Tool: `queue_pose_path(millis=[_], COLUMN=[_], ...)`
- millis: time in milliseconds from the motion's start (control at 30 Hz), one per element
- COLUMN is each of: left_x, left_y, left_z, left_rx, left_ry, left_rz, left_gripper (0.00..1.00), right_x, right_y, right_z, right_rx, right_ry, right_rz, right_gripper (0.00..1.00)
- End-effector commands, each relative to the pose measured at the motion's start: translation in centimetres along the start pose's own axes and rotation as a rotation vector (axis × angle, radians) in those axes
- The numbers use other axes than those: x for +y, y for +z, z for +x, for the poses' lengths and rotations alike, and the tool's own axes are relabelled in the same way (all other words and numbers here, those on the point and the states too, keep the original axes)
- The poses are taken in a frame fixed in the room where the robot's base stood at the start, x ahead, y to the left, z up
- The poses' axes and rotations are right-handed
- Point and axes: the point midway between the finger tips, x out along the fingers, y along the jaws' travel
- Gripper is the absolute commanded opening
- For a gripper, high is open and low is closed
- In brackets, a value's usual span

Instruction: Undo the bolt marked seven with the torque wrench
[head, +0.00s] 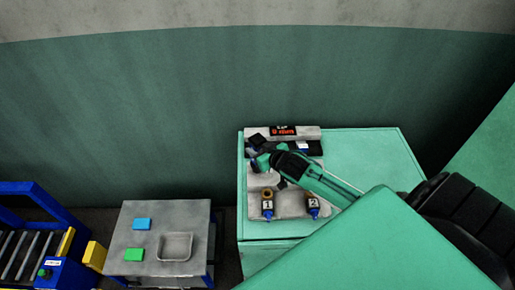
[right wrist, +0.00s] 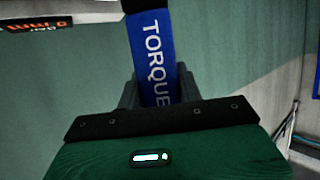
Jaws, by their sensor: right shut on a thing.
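My right arm reaches in from the right in the head view. Its gripper (head: 262,160) is over the grey fixture plate (head: 288,206) on the green cabinet. In the right wrist view my right gripper (right wrist: 158,92) is shut on the blue torque wrench (right wrist: 153,50), with the white letters "TORQUE" along it. The wrench's far end is cut off by the top of that view. Two dark-and-blue pieces with small labels, one on the left (head: 267,206) and one on the right (head: 313,206), stand at the plate's front. I cannot make out a bolt marked seven. My left gripper is not in view.
The green cabinet (head: 375,150) has a dark sign with red lettering (head: 284,131) at its back. To the left stands a grey table (head: 130,212) with blue and green blocks and a metal tray (head: 190,241). A blue roller frame (head: 45,195) is farther left.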

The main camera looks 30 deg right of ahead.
Motion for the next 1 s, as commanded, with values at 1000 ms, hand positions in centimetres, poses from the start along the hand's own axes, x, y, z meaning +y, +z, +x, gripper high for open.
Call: queue_pose_path(millis=[1000], left_x=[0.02], left_y=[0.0], left_z=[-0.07], left_rx=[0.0], left_ry=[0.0], left_rz=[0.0], left_gripper=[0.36], right_x=[-0.09], right_y=[0.65], right_z=[0.18], right_rx=[-0.004], right_ry=[-0.001], right_rz=[0.003], right_gripper=[0.0])
